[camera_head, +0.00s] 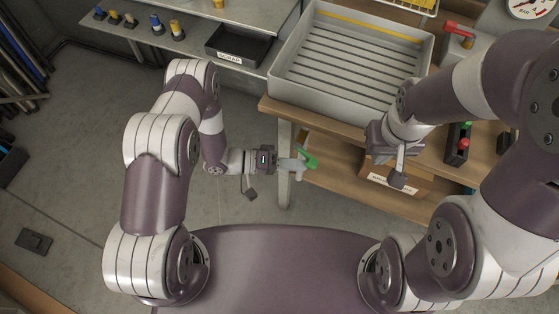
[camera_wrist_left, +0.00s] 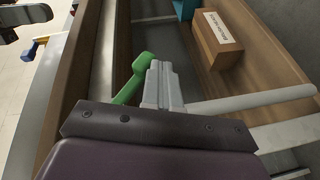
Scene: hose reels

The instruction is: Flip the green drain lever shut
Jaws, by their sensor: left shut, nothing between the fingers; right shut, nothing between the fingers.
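The green drain lever (camera_head: 310,159) is below the front edge of the bench, under the grey ribbed basin (camera_head: 340,62). In the left wrist view the lever (camera_wrist_left: 138,76) slants upward with a rounded knob at its upper end. My left gripper (camera_head: 299,162) is shut and empty, right beside the lever; its fingers (camera_wrist_left: 160,84) show just right of the lever and hide part of it. I cannot tell whether they touch. My right gripper (camera_head: 398,178) is shut and empty, hanging in front of the bench edge, right of the lever.
A labelled wooden box (camera_wrist_left: 218,38) sits on the lower shelf. A red-handled valve (camera_head: 459,28) and a switch box with green and red buttons (camera_head: 460,143) are on the bench at right. A black scrap tray (camera_head: 236,46) is at left. Floor left of my left arm is mostly clear.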

